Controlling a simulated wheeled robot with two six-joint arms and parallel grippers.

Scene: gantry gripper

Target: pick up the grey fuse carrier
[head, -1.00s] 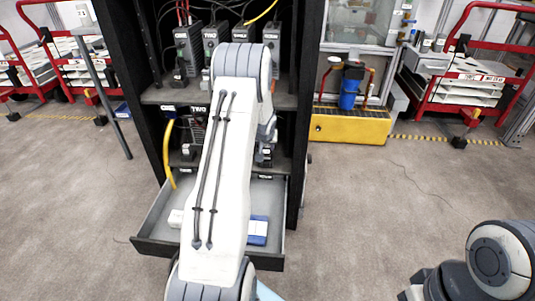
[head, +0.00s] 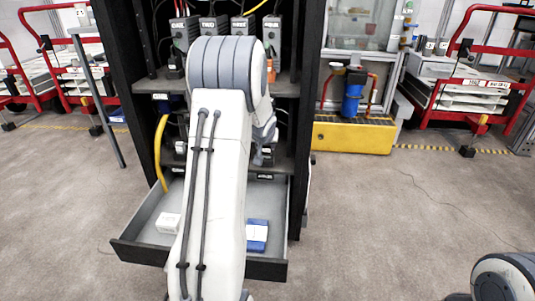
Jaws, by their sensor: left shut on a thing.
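My left arm comes up through the middle of the head view and covers much of the cabinet. My left gripper (head: 262,154) shows only in part, to the right of the arm, in front of the cabinet's lower shelf. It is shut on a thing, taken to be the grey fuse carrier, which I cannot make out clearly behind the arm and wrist. My right gripper is out of view; only a rounded part of my right arm shows at the lower right corner.
An open drawer (head: 140,250) juts from the black cabinet (head: 308,90), holding a white box (head: 168,223) and a blue box (head: 257,235). A yellow cable (head: 160,150) hangs at its left. Several dark modules line the upper shelf.

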